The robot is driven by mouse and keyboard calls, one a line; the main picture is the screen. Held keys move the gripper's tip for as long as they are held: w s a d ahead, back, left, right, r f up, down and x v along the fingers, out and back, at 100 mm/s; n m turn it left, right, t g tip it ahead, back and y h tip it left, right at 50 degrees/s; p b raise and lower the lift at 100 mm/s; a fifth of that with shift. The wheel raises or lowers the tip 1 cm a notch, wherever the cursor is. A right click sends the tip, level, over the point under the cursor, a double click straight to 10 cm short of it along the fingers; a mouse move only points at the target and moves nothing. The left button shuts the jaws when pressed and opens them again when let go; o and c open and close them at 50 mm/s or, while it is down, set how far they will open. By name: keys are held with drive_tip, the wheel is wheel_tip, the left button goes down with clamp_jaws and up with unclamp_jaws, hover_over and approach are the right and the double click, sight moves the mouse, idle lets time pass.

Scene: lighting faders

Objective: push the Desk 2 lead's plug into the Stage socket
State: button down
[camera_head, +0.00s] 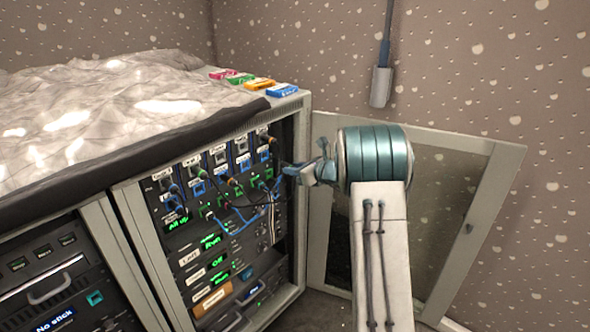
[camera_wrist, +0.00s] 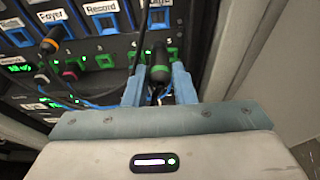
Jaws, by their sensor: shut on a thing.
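My gripper (camera_wrist: 158,85) is shut on a dark plug (camera_wrist: 158,66) with a green band, held between its two fingers in the wrist view. The plug points at the lower row of green-framed sockets; I cannot tell whether its tip is in one. In the head view my gripper (camera_head: 300,172) is at the right edge of the rack's socket panel (camera_head: 178,223). A third label there is cut off, and I cannot read Stage or Desk 2.
An orange-banded plug (camera_wrist: 50,42) and several crossing leads (camera_head: 232,205) are close by on the panel. The open cabinet door (camera_head: 490,215) stands to the right of the rack. A crumpled cover (camera_head: 110,105) and coloured cassettes (camera_head: 282,90) lie on top.

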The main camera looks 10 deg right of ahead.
drive_tip(key=shift+w+a, duration=0.1)
drive_tip(key=shift+w, duration=0.05)
drive_tip(key=shift+w+a, duration=0.4)
drive_tip(key=shift+w, duration=0.25)
drive_tip(key=shift+w+a+p, duration=0.15)
drive_tip(key=shift+w+a, duration=0.4)
drive_tip(key=shift+w, duration=0.25)
drive_tip(key=shift+w+a+p, duration=0.1)
drive_tip(key=shift+w+a, duration=0.4)
drive_tip(key=shift+w, duration=0.25)
drive_tip(key=shift+w+a+p, duration=0.15)
drive_tip(key=shift+w+a, duration=0.4)
drive_tip(key=shift+w, duration=0.25)
idle(4.8)
